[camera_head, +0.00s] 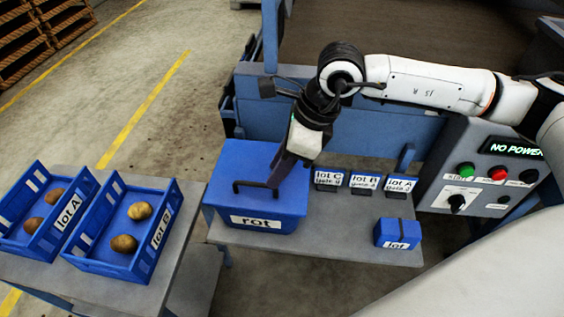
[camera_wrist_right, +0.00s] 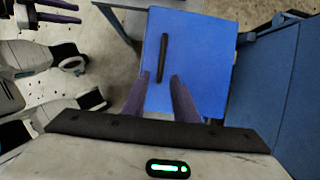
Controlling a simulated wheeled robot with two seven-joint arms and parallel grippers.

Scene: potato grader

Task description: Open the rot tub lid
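The blue rot tub (camera_head: 288,224) stands on a grey bench, with its "rot" label facing front. Its blue lid (camera_head: 238,160) lies flat and closed, with a black bar handle (camera_head: 250,187) on top. My right gripper (camera_head: 274,183) points down at the handle's right end. In the right wrist view its two fingers (camera_wrist_right: 161,76) are apart with nothing gripped. The handle (camera_wrist_right: 163,52) there lies mostly beyond the fingertips, its near end between them; contact is unclear. My left gripper (camera_wrist_right: 57,11) shows at that view's top left corner, its fingers apart; it is outside the head view.
Blue crates lot A (camera_head: 38,240) and lot B (camera_head: 104,268) hold potatoes at left. Small lot boxes (camera_head: 364,181) stand right of the tub; a small blue box (camera_head: 398,233) sits in front. A control panel (camera_head: 489,172) reading "NO POWER" is at right.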

